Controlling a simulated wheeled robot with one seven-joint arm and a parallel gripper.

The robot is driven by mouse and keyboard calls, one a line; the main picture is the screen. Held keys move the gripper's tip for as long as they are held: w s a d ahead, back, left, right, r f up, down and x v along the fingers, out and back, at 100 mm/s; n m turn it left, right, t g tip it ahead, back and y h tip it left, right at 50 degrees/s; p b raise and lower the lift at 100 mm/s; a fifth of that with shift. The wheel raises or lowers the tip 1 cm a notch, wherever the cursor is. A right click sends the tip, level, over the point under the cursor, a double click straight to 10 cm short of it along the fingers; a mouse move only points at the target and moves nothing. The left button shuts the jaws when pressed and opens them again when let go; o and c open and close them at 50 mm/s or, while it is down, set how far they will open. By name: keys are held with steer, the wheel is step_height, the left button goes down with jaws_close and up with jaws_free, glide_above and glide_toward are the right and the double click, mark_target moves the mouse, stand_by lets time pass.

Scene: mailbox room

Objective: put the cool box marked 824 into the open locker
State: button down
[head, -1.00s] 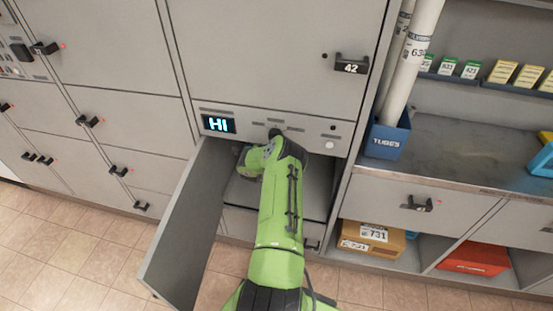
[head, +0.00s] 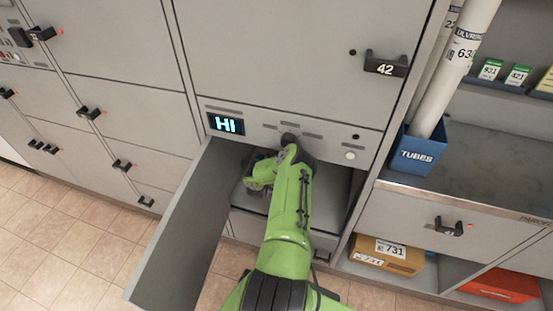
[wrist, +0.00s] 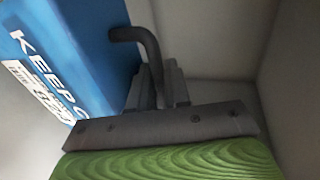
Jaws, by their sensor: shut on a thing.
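The cool box (wrist: 85,45) shows in the wrist view as a blue box with "KEEP C…" lettering and a white label whose number I cannot read clearly. A dark bent handle (wrist: 140,40) stands out from it. My gripper (wrist: 158,85) is shut on this handle. Pale walls surround the box in the wrist view. The locker door (head: 185,235) hangs open to the left.
Closed grey lockers stand above and left, including door 42 (head: 385,64). To the right are a blue tubes bin (head: 415,152), a counter (head: 480,178), a box marked 731 (head: 388,254) and a red box (head: 503,284) on low shelves. The tiled floor at left is clear.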

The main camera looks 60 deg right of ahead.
steer(key=shift+a+r, duration=0.25)
steer(key=shift+a, duration=0.05)
steer(key=shift+f, duration=0.2)
steer(key=c, duration=1.1)
jaws_free()
steer(key=shift+f, duration=0.1)
steer(key=p+v, duration=1)
steer(key=v, duration=0.2)
